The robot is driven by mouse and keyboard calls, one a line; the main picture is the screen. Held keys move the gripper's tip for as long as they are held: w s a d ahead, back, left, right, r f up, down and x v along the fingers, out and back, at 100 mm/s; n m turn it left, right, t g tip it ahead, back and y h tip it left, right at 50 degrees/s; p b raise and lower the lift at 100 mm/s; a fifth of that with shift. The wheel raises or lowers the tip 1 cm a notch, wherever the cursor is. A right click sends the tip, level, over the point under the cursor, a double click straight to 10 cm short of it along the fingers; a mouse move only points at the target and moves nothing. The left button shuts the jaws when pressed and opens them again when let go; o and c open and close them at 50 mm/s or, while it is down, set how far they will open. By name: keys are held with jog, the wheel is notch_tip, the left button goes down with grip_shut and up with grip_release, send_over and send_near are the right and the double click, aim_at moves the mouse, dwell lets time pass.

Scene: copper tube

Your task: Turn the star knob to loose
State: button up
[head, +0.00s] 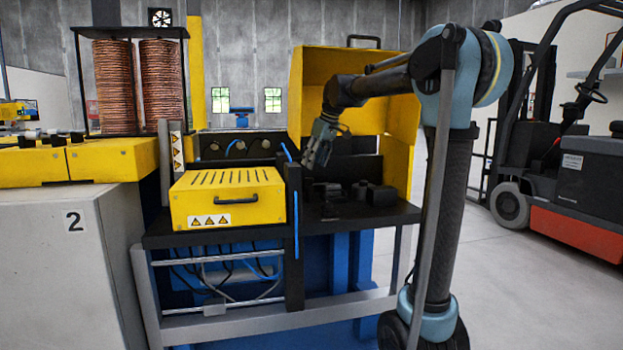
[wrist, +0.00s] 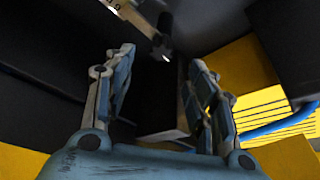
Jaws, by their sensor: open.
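My gripper (head: 312,158) is open and empty, above the black work surface of the machine, just right of the black post. In the wrist view its two fingers (wrist: 162,62) are spread apart. A small dark knob-like part (wrist: 161,42) on a short stem shows beyond the fingertips, near the top of the gap between them. It looks like the star knob, but its shape is too dark to be sure. It is not touching the fingers. I cannot make out the knob in the head view.
A yellow slotted cover (head: 228,199) with a black handle lies left of the post (head: 293,235). A raised yellow hood (head: 345,66) stands behind my arm. Dark blocks (head: 372,193) sit on the black work surface (head: 395,213). A blue hose (wrist: 283,122) shows at right in the wrist view.

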aim_at(310, 178)
jog(key=x, duration=0.7)
jog(key=shift+r, duration=0.1)
grip_shut()
